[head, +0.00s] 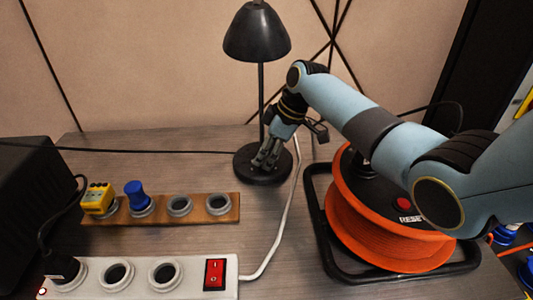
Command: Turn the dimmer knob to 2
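A black desk lamp (256,34) stands at the back of the desk on a round black base (262,178). My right gripper (264,164) reaches down over the lamp base from the right, with its fingertips at the base's upper surface. The fingers point down and lie close together. I cannot see a dimmer knob or its scale; the gripper covers that part of the base. Whether the fingers hold anything there is too small to tell. My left gripper is not in view.
An orange cable reel (385,240) with a red reset button (402,204) stands at right under my arm. A white power strip (190,290) with a red switch (214,273) and a wooden socket board (213,208) with yellow and blue plugs lie at left. A white cable runs near the lamp.

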